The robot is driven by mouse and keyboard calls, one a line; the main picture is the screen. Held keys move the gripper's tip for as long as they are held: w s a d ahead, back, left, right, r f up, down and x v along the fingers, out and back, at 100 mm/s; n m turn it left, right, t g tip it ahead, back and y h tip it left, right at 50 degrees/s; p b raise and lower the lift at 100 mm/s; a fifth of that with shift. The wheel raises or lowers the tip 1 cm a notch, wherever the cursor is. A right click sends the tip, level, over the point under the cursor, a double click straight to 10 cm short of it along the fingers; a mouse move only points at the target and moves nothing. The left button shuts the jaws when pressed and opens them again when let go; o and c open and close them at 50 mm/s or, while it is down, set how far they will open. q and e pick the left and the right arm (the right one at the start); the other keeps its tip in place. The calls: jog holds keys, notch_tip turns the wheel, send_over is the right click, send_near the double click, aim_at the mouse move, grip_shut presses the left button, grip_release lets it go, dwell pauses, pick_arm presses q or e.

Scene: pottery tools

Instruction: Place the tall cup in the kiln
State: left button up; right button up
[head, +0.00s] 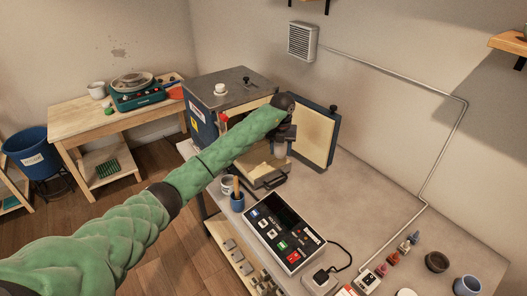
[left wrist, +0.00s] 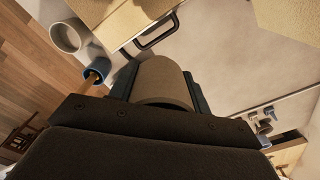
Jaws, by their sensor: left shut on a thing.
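The kiln (head: 235,82) stands at the back of the grey table with its door (head: 314,137) swung open to the right. A tan shelf (head: 248,172) with a dark handle shows low at its front; the handle (left wrist: 158,32) also shows in the left wrist view. My left gripper (head: 281,143) is in front of the kiln opening, between it and the door. In the left wrist view it is shut on a brown-grey cylindrical cup (left wrist: 160,80), apparently the tall cup. In the head view the arm and gripper hide most of the cup and of the opening. My right gripper is not in view.
A pale mug (head: 227,184) and a blue pot with a brush (head: 237,203) stand at the table's left edge. A control box (head: 285,229) lies in front. Small bottles and pots (head: 437,262) stand at the right. The table right of the door is clear.

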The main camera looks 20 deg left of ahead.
pick_arm(q)
jog(key=shift+w+a+f, duration=0.15)
jog(key=shift+w+a, duration=0.05)
jog(key=shift+w, duration=0.25)
jog(key=shift+w+a+f, duration=0.15)
jog(key=shift+w+a, duration=0.05)
jog(key=shift+w, duration=0.2)
send_over(262, 160)
jog(key=f, duration=0.3)
jog(key=d+f, duration=0.1)
jog(key=f, duration=0.1)
jog(key=shift+s+f, duration=0.2)
jog(key=shift+f, duration=0.15)
jog(key=shift+w+a+f, duration=0.1)
jog(key=shift+a+f, duration=0.1)
jog(key=shift+a, duration=0.25)
notch_tip(262, 160, down, 4)
jog(key=shift+r+b, duration=0.1)
jog(key=shift+b, duration=0.55)
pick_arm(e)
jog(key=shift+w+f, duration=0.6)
